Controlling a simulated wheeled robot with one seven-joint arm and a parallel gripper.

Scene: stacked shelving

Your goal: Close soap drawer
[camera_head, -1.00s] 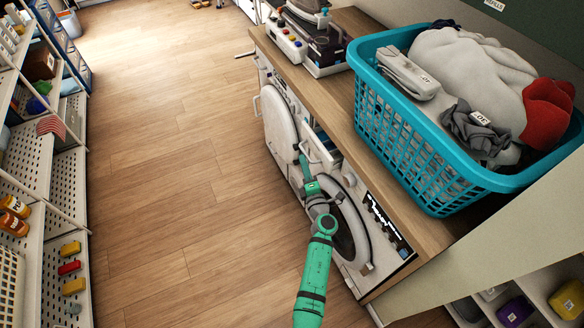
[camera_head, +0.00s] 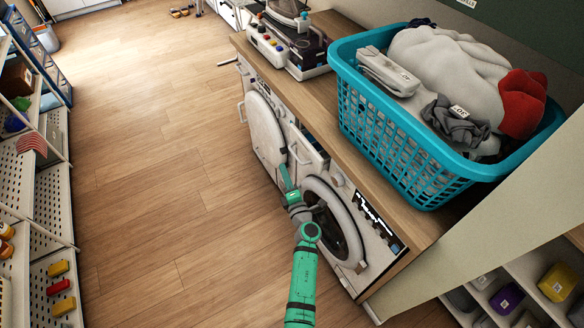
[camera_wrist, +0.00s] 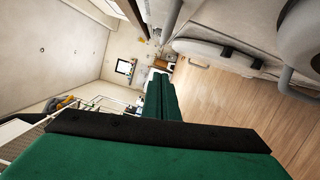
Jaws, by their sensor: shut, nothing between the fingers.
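The soap drawer (camera_head: 307,150) is a white box with a looped handle, at the upper front of the washing machine (camera_head: 362,212) with the round door. It looks pulled out from the front panel. My gripper (camera_head: 283,170) is at the end of my green arm, just below and left of the drawer's handle. I cannot tell whether it touches the drawer. In the wrist view my gripper (camera_wrist: 165,90) shows its green fingers together, with nothing held. The drawer cannot be clearly made out in that view.
A second machine's round white door (camera_head: 264,130) stands open left of the drawer. A teal laundry basket (camera_head: 385,150) full of clothes is on the wooden counter (camera_head: 425,226) above. Shelving (camera_head: 55,205) runs along the left. The wooden floor (camera_head: 160,190) between is clear.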

